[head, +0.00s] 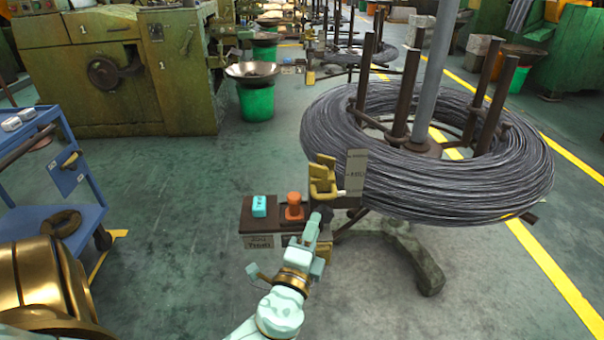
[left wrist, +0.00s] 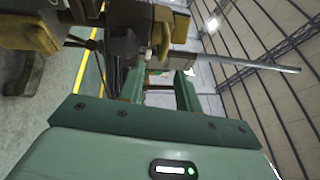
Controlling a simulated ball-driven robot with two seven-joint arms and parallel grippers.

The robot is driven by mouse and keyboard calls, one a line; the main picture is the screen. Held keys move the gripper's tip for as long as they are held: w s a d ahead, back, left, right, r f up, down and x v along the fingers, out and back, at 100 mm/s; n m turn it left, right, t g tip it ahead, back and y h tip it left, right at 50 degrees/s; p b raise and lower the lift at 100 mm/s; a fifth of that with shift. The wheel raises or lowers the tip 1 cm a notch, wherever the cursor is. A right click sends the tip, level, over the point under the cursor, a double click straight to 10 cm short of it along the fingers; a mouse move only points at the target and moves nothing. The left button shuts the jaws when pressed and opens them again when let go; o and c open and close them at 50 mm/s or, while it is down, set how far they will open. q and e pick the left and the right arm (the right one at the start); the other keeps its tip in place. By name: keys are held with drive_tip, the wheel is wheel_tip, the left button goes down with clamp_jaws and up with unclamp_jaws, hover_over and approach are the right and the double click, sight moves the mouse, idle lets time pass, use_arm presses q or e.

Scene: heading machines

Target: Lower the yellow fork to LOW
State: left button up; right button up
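The yellow fork (head: 322,180) stands beside an upright grey plate (head: 356,172) with small marks, too small to read surely. A short pale handle (head: 336,194) shows by its lower right side. My left gripper (head: 320,214) is just below the fork, in front of the wire stand. In the left wrist view its two green fingers (left wrist: 160,78) are apart, with a visible gap between them. A yellowish part (left wrist: 162,30) lies beyond the fingertips there; I cannot tell for sure whether it is the fork. My right gripper is not in view.
A large grey wire coil (head: 450,185) sits on a stand with upright posts, right of the fork. A dark box with a cyan button (head: 259,206) and an orange button (head: 294,206) is close left of my gripper. A blue cart (head: 75,190) stands left. Floor between is clear.

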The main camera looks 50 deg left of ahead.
use_arm(q)
drive_tip(key=v, duration=0.7)
drive_tip(key=shift+f, duration=0.1)
